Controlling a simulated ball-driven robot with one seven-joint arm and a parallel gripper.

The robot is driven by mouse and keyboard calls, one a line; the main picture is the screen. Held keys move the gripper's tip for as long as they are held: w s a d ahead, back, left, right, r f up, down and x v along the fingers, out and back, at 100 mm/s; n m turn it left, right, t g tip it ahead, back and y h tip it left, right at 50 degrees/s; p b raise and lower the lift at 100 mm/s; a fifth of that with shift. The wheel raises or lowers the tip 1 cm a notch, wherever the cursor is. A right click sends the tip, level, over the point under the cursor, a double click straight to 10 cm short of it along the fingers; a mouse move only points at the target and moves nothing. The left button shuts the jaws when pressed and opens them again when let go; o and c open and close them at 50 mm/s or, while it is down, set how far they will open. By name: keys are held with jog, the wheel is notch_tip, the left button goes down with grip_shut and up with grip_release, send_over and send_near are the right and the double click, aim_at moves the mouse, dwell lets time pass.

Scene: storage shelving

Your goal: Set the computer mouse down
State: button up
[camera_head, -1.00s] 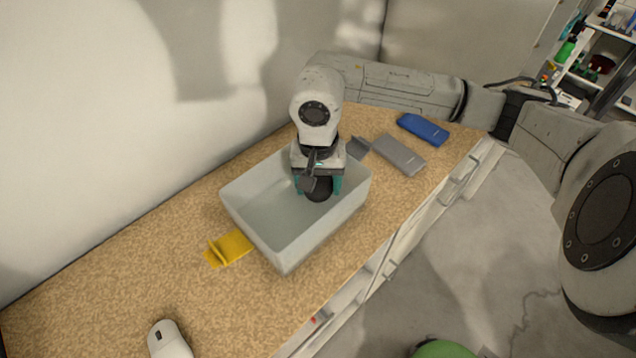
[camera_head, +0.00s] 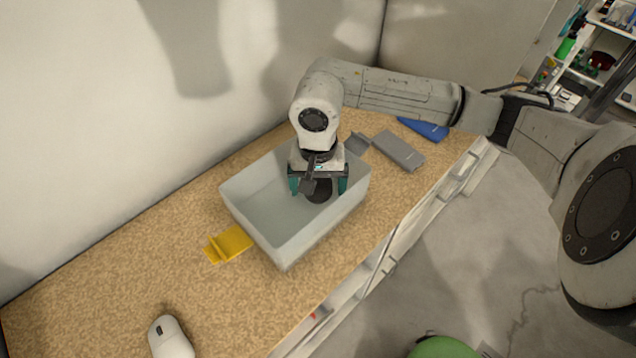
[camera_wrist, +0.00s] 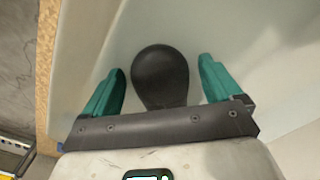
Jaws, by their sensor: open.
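A black rounded computer mouse (camera_head: 319,194) is inside the grey bin (camera_head: 262,238), toward its right end. It also shows in the wrist view (camera_wrist: 160,76), between my fingers with a gap on each side. It appears to lie on the bin floor. My gripper (camera_head: 318,186) points down into the bin above the mouse. Its teal fingers are apart and hold nothing. A second, white mouse (camera_head: 170,338) sits on the counter at the lower left, away from my gripper.
A yellow bracket-like piece (camera_head: 229,244) lies left of the bin. A grey flat case (camera_head: 399,150), a small dark grey piece (camera_head: 358,143) and a blue case (camera_head: 424,128) lie behind it to the right. The speckled counter (camera_head: 120,265) is clear at left. Bin walls surround my fingers.

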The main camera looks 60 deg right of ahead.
jog(key=shift+r+p, duration=0.25)
jog(key=shift+p, duration=0.1)
jog(key=shift+r+b, duration=0.3)
jog(key=shift+b, duration=0.05)
notch_tip(320, 180, up, 11)
jog(key=b, duration=0.3)
